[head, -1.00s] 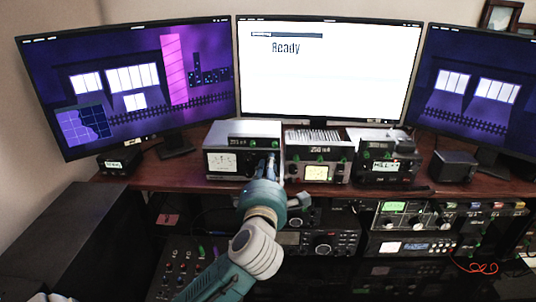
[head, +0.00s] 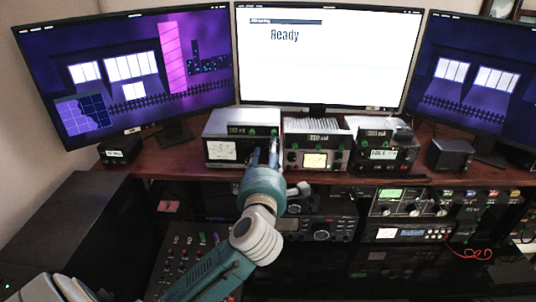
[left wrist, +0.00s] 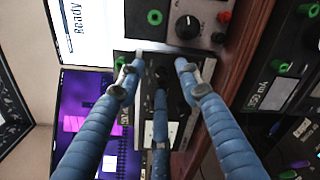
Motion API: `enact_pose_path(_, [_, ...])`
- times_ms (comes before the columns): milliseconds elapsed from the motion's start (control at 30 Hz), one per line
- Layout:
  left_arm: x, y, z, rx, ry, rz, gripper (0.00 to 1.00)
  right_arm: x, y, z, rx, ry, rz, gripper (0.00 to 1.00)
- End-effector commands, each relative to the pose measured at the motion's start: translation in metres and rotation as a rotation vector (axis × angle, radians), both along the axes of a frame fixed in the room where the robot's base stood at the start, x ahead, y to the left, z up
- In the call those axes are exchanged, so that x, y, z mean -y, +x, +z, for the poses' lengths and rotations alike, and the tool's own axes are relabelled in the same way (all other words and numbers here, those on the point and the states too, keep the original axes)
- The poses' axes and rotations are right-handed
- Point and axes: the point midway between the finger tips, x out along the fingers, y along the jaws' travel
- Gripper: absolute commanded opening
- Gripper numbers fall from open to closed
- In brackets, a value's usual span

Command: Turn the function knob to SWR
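The tuner is the silver-topped box (head: 242,124) at the left of the desk, with a lit meter (head: 222,150) on the left of its dark front. My left gripper (head: 264,154) is at the right part of this front. The left wrist view also shows the gripper (left wrist: 160,66), its fingers spread apart over the dark panel with a third finger between them. Nothing is clearly held. The fingers and shadow hide the function knob, so I cannot tell its setting or whether a finger touches it. My right gripper is not in view.
A middle unit (head: 318,142) with a yellow meter and a right unit (head: 385,156) stand beside the tuner. A grey panel with a black knob (left wrist: 187,27) lies close to the fingers. Monitors stand behind; radios (head: 318,230) fill the shelf below.

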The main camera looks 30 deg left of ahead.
Motion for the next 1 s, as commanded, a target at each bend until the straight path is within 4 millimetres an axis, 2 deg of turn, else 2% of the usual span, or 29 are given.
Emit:
enact_pose_path(133, [0.002,-0.004,-0.001,-0.001,-0.001,0.0,0.35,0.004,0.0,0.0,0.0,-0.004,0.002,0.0])
enact_pose_path(233, [0.009,-0.014,-0.001,-0.002,-0.004,-0.002,0.35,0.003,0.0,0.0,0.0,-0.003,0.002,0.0])
enact_pose_path(500, [0.037,-0.064,0.001,-0.002,-0.005,-0.002,0.35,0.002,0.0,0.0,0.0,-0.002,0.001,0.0])
enact_pose_path(700, [0.053,-0.092,0.001,-0.003,-0.004,-0.002,0.35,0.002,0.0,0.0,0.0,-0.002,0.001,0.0])
enact_pose_path(833, [0.058,-0.102,0.003,-0.001,0.0,0.001,0.35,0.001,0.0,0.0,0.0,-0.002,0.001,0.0])
enact_pose_path(1000, [0.06,-0.104,0.003,0.001,0.0,0.001,0.35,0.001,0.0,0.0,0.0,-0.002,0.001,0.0])
